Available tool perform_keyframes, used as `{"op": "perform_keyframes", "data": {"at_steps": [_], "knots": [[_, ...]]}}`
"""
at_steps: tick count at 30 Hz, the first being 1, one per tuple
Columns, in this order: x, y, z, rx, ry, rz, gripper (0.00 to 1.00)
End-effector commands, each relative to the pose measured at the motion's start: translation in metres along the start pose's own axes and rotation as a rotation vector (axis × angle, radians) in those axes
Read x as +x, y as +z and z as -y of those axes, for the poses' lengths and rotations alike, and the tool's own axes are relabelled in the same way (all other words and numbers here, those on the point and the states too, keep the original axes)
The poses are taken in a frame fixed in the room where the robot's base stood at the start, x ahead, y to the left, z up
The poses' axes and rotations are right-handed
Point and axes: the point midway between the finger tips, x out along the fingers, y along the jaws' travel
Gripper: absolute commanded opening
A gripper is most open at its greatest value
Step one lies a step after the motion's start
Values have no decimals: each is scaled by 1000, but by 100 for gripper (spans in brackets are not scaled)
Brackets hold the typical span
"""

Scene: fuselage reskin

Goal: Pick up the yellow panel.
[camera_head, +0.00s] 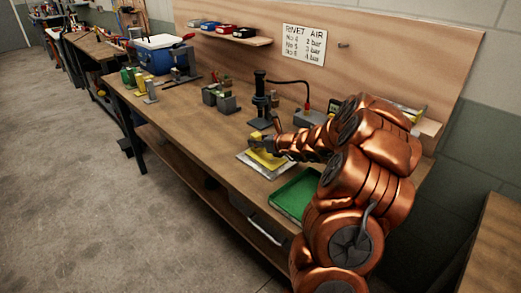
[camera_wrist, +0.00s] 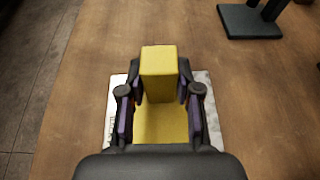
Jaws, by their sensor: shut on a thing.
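The yellow panel (camera_head: 262,160) is on or just above a pale metal plate on the workbench in the head view. In the wrist view it shows as a flat yellow base (camera_wrist: 160,124) with a raised yellow block (camera_wrist: 159,61) on it. My gripper (camera_head: 268,143) reaches it from the right. In the wrist view my gripper (camera_wrist: 158,97) has one finger on each side of the raised block and is shut on it. The pale plate (camera_wrist: 213,101) shows around the base. I cannot tell whether the panel touches the plate.
A green tray (camera_head: 293,196) lies near the bench's front edge. A black upright tool (camera_head: 260,98) stands behind my gripper. Grey fixtures (camera_head: 221,98) stand to the left. The bench top (camera_head: 190,125) left of the plate is clear.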

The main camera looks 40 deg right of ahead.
Motion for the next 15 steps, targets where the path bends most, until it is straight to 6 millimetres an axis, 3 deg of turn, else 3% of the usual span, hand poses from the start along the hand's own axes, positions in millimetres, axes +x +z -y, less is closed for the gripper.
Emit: {"op": "perform_keyframes", "data": {"at_steps": [15], "knots": [[-3, 7, 0, -2, 1, 1, 0]]}}
